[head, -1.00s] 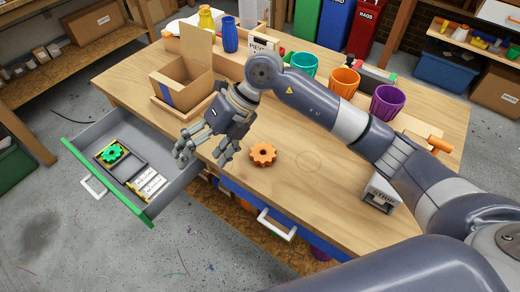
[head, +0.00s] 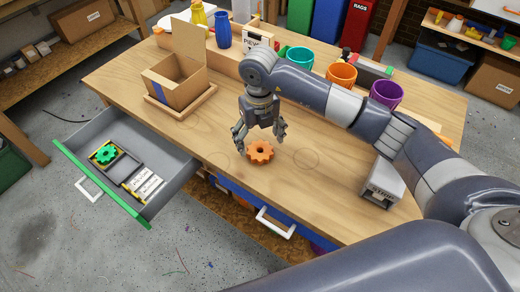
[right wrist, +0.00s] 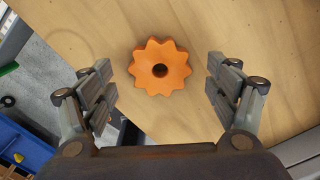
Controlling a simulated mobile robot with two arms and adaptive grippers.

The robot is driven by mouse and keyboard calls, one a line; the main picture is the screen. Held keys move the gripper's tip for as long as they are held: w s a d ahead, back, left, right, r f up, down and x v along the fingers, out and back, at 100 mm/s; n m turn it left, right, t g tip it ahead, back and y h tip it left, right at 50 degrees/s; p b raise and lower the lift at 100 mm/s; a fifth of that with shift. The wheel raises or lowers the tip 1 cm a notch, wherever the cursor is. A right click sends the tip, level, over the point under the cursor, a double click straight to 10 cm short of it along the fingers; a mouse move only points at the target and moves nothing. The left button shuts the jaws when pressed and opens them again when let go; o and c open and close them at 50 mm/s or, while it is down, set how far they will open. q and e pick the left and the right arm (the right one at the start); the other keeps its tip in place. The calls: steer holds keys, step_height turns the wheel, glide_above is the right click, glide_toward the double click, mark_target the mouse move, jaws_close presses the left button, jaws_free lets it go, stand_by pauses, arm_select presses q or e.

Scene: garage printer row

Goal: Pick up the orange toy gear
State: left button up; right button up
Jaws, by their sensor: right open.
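The orange toy gear (head: 260,153) lies flat on the wooden workbench (head: 330,205) near its front edge. My right gripper (head: 260,148) is open above the gear, with its fingers to either side in the head view. In the right wrist view the whole gear (right wrist: 160,69) shows between the two spread fingers of the gripper (right wrist: 167,90), a little beyond the fingertips, with nothing held. The left gripper is not in view.
An open drawer (head: 179,175) at the left holds a green gear (head: 106,154) and battery-like packs. A cardboard box (head: 178,84) stands on a wooden tray behind the gripper. Teal (head: 299,59), orange (head: 342,76) and purple (head: 386,95) cups stand at the back.

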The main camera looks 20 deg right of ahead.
mark_target(260, 146)
steer(key=shift+f, duration=1.65)
steer(key=shift+c, duration=0.6)
steer(key=c, duration=1)
steer(key=shift+r, duration=0.1)
